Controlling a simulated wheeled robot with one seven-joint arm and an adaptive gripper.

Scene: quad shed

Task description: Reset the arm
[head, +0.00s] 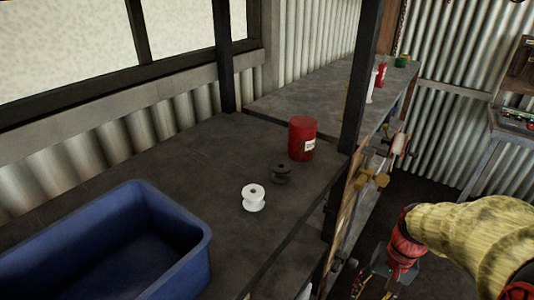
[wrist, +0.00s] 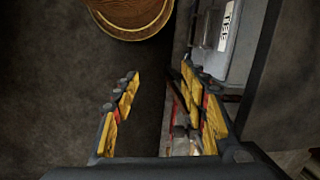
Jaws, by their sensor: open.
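My gripper (wrist: 160,105) is open in the wrist view, with its yellow-padded fingers apart and nothing between them. In the head view my arm comes in from the lower right in a yellow sleeve. It hangs off the right side of the dark bench (head: 190,150), and my gripper (head: 376,284) is small and partly cut off at the bottom edge there. On the bench are a white spool (head: 253,198), a dark spool (head: 281,173) and a red can (head: 302,139), all apart from my gripper.
A blue bin (head: 205,240) stands at the bench's front left. A dark post (head: 359,80) rises by the bench's right edge. In the wrist view, a round brown object (wrist: 130,14) and a grey labelled box (wrist: 230,45) lie beyond the fingers. Another bench (head: 515,125) stands far right.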

